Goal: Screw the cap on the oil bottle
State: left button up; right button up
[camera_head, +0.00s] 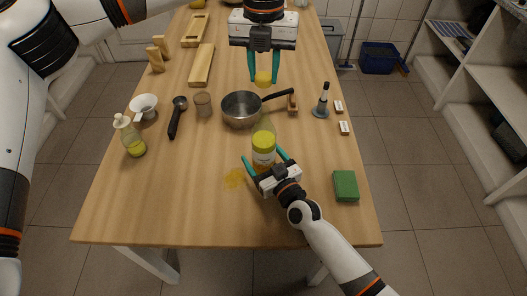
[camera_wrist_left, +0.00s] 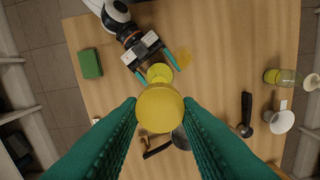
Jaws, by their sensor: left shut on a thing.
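The yellow cap (camera_head: 263,78) is held between the teal fingertips of my left gripper (camera_head: 264,74), above the far side of the pan. In the left wrist view the cap (camera_wrist_left: 160,108) looks large between the fingers. The oil bottle (camera_head: 263,143) stands upright on the table, with yellow oil and a pale label; it also shows partly behind the cap in the left wrist view (camera_wrist_left: 160,72). The cap is apart from the bottle. My right gripper (camera_head: 265,160) is low at the bottle, its fingers spread on either side with a gap visible at the left.
A pan (camera_head: 240,108) stands close behind the bottle. A yellow spill (camera_head: 235,178) lies left of my right gripper, and a green sponge (camera_head: 345,185) lies right. A cruet (camera_head: 134,140), funnel (camera_head: 144,105), dark scoop (camera_head: 175,120) and jar (camera_head: 203,104) stand left. The front table is mostly clear.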

jog(key=shift+w+a, duration=0.35)
jog(key=shift+w, duration=0.25)
jog(key=shift+c, duration=0.3)
jog(key=c, duration=1.4)
pick_arm(q)
send_over(264, 108)
jog(key=shift+f, duration=2.45)
jog(key=shift+f, duration=0.9)
jog(key=shift+f, duration=0.55)
